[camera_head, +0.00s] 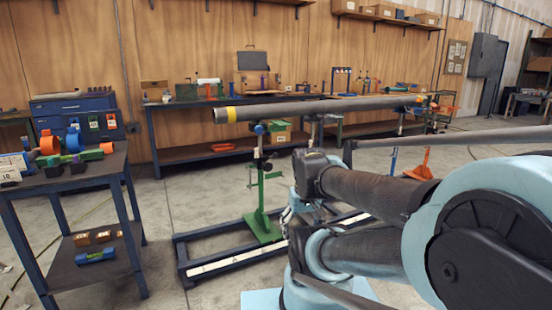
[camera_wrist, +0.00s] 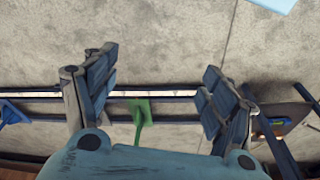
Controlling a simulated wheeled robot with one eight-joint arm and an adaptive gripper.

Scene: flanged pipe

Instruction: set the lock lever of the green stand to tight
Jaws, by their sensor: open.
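In the head view the green stand (camera_head: 263,205) stands on the floor by the frame rail, under the left part of the long grey pipe (camera_head: 320,107). In the head view my arm hides most of the gripper.
A dark low frame (camera_head: 220,258) lies around the stand's foot. A side table (camera_head: 65,182) with tools stands at left. A workbench (camera_head: 240,99) lines the back wall. An orange stand (camera_head: 421,166) is at right. The floor left of the green stand is clear.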

